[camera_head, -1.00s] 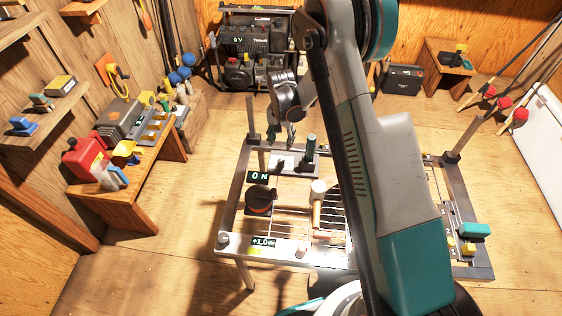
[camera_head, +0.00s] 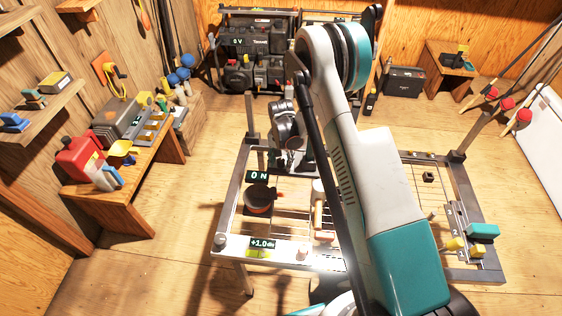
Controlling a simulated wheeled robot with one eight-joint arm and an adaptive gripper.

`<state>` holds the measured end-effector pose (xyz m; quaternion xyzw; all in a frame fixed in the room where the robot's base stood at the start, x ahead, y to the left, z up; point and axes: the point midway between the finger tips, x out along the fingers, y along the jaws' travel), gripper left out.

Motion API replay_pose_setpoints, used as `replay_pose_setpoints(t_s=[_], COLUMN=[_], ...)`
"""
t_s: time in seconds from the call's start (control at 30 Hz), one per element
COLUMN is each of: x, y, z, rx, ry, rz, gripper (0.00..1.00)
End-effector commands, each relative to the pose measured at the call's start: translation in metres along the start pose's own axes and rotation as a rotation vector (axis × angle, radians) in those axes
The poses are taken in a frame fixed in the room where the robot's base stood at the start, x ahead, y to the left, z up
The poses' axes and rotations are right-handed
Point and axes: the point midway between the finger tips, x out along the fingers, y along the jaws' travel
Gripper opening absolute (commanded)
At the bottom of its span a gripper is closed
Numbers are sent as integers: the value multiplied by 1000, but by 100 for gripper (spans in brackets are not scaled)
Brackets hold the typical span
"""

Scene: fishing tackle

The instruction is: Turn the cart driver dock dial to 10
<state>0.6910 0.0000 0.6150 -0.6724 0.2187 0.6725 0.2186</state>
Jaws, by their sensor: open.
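The cart (camera_head: 228,205) is a low metal frame with wire shelves, in the middle of the view. A dark plate near its back left carries a small display reading "0 N" (camera_head: 257,176). Below that display sits a dark round knob with an orange part (camera_head: 258,200). In front, a second display reads about "+1.0" (camera_head: 262,243). My gripper (camera_head: 292,160) is over the back of the cart, behind the "0 N" display, pointing down. It is open. It and my arm cover most of the spot where a green-handled driver stood. I cannot make out a dial scale or pointer.
A wooden bench (camera_head: 110,205) with a red can (camera_head: 82,160) stands at the left. A dark generator (camera_head: 258,60) stands behind the cart. Upright posts rise at the cart's back corners. A teal block (camera_head: 483,231) lies at its right front. My arm hides the cart's middle.

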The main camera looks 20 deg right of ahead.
Motion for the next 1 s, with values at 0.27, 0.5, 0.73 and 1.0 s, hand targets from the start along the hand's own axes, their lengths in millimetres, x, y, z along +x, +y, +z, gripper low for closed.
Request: replay_pose_setpoints(t_s=[0.27,0.5,0.73,1.0], x=[0,0,0,0], y=[0,0,0,0], z=[0,0,0,0], rx=[0,-1,-38,-199], ry=[0,0,0,0], rz=[0,0,0,0], gripper=[21,1,1,1])
